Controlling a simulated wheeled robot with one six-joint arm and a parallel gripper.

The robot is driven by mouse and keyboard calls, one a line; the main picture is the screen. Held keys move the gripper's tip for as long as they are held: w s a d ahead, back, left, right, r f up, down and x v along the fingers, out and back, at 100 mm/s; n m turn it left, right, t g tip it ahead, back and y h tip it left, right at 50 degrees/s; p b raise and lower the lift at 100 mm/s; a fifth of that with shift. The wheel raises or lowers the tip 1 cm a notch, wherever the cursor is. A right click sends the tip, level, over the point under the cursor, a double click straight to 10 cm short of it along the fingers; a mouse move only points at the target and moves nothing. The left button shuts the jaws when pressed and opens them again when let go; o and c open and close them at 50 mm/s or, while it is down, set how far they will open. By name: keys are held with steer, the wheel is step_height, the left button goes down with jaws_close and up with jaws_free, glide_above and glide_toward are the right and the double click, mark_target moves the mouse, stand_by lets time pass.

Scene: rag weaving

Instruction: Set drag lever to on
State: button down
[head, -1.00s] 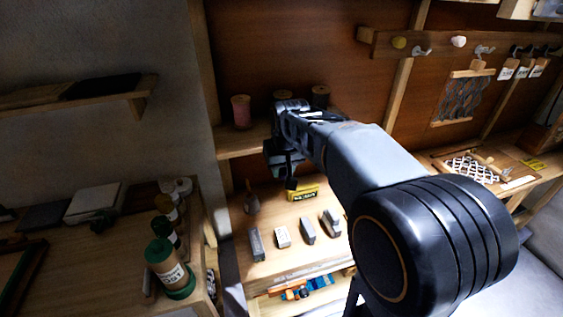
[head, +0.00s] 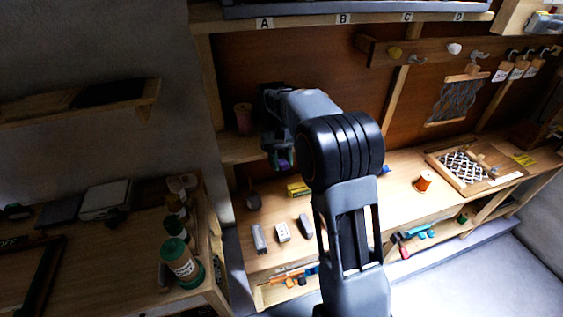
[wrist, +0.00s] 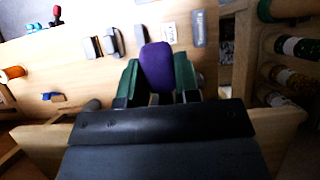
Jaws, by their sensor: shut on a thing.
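My gripper (head: 280,160) is above the bench, in front of the small shelf, its green fingers pointing down. In the wrist view, my gripper (wrist: 158,76) is shut on a rounded purple object (wrist: 157,62) between the green fingers. The purple object's lower part is hidden, and I cannot tell what it is. I cannot pick out the drag lever or its setting in either view.
Grey and white blocks (head: 283,232) stand in a row on the bench, with a yellow item (head: 298,188) behind them. An orange spool (head: 423,182) and a lattice frame (head: 463,166) are to the right.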

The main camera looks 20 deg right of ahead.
steer(key=shift+w+r+g, duration=0.15)
steer(key=shift+r+g, duration=0.1)
steer(key=shift+g, duration=0.15)
stand_by(0.3)
steer(key=c, duration=0.8)
jaws_free()
steer(key=shift+c, duration=0.2)
